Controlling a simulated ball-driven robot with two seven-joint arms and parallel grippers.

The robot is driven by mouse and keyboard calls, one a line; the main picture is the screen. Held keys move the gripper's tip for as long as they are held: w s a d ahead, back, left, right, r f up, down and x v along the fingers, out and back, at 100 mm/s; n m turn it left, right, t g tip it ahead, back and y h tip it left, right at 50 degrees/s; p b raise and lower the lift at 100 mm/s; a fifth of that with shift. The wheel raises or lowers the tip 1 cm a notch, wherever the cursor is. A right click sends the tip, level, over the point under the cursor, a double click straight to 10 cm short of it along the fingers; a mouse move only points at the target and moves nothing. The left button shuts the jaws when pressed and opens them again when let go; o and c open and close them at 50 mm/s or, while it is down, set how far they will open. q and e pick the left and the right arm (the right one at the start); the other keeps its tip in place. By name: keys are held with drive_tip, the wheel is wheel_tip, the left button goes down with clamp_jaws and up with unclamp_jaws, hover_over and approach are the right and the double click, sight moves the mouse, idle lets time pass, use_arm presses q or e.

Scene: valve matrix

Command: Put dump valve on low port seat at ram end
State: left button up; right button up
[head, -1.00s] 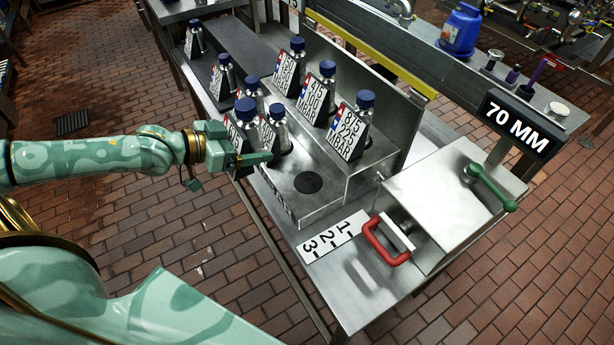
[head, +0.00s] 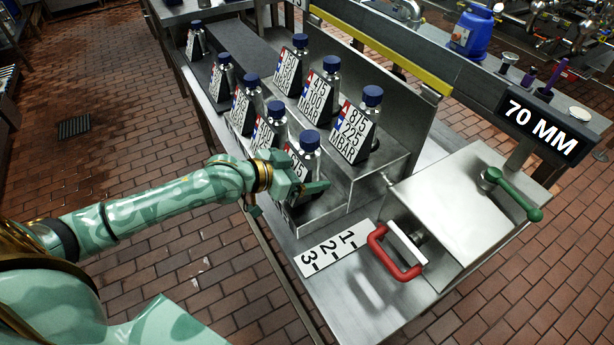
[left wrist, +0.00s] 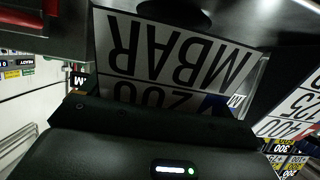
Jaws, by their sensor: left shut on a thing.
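My left gripper (head: 305,186) is shut on a steel valve (head: 309,142) with a blue cap and a white label plate. The valve stands upright over the near end of the lower step (head: 332,210), where the dark port seat is hidden by the valve and gripper. Whether its base touches the seat cannot be told. In the left wrist view, its plate (left wrist: 165,48) shows upside down and reads 200 MBAR in part. My right gripper is not in view.
Several similar valves stand behind on the lower step, the closest a valve (head: 272,128) beside the held one. More line the upper step, including a valve (head: 365,118). A steel box with a red handle (head: 394,255), a 1-2-3 scale (head: 332,247) and a 70 MM display (head: 541,127) are nearby.

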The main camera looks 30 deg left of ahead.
use_arm(q)
wheel_tip(320, 180, down, 2)
drive_tip(key=shift+f+b, duration=0.1)
drive_tip(key=shift+b, duration=0.2)
drive_tip(key=shift+r, duration=0.2)
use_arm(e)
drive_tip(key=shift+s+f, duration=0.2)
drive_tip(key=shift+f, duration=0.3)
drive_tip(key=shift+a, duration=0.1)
use_arm(q)
drive_tip(key=o, duration=1.1)
drive_tip(key=shift+f, duration=0.1)
drive_tip(key=p+v, duration=0.5)
drive_tip(key=v, duration=0.7)
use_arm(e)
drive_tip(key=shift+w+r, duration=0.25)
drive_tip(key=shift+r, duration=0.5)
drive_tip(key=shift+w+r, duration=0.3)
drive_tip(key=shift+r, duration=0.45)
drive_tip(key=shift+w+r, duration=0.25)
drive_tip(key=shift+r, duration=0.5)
